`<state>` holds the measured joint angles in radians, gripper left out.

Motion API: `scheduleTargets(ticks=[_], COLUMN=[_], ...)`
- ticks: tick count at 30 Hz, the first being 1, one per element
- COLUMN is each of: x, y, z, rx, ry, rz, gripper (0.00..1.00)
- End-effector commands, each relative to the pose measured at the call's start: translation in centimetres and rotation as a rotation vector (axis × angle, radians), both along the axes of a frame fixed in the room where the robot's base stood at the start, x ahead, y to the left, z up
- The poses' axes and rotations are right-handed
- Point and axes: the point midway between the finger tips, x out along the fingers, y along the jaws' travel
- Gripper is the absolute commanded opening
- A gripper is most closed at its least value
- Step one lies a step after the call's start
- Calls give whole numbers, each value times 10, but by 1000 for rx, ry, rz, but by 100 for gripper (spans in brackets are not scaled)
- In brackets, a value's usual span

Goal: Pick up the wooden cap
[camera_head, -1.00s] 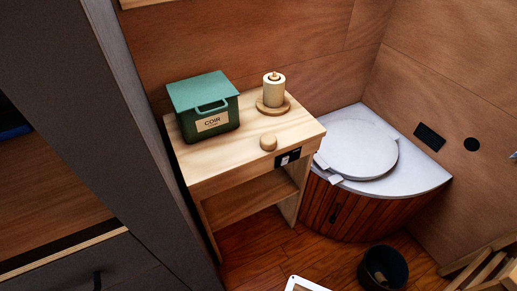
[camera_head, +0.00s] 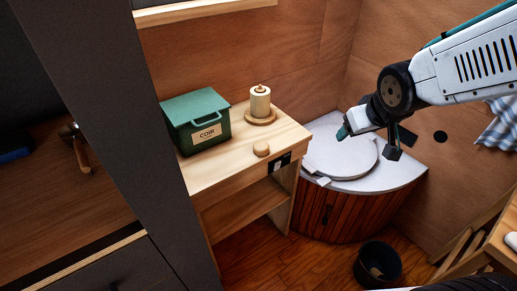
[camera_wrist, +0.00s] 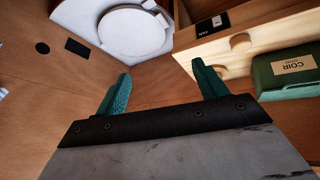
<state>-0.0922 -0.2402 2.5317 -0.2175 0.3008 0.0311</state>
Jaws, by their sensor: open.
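The wooden cap (camera_head: 261,149) is a small, pale, rounded piece near the front edge of the wooden stand (camera_head: 232,169). In the wrist view, the cap (camera_wrist: 240,42) appears at the upper right, beside the black switch plate. My gripper (camera_head: 345,130) is to the right of the stand, in front of the toilet lid, and apart from the cap. In the wrist view, the teal fingers of my gripper (camera_wrist: 160,70) are spread with nothing between them. The right finger points toward the stand.
A green COIR box (camera_head: 196,120) stands left of the cap. A roll on a round wooden base (camera_head: 260,106) stands behind it. The round toilet lid (camera_head: 341,154) is on the right. A dark bucket (camera_head: 378,264) stands on the floor. A grey cabinet panel (camera_head: 110,120) rises at left.

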Motion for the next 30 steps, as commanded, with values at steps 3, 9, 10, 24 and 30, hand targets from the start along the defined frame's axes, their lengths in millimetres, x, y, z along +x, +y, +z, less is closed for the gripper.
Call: scheduleTargets(ticks=[3,9,10,24,30], x=[45,88,91,87,102], y=[30,95,105,185,199], z=[-36,-90,-98,-150,-158], rx=[22,133,157,418,421], ry=[-108,-292,-317,-506,-509], rz=[117,323,350,547,548], gripper=[71,71,71,71,71])
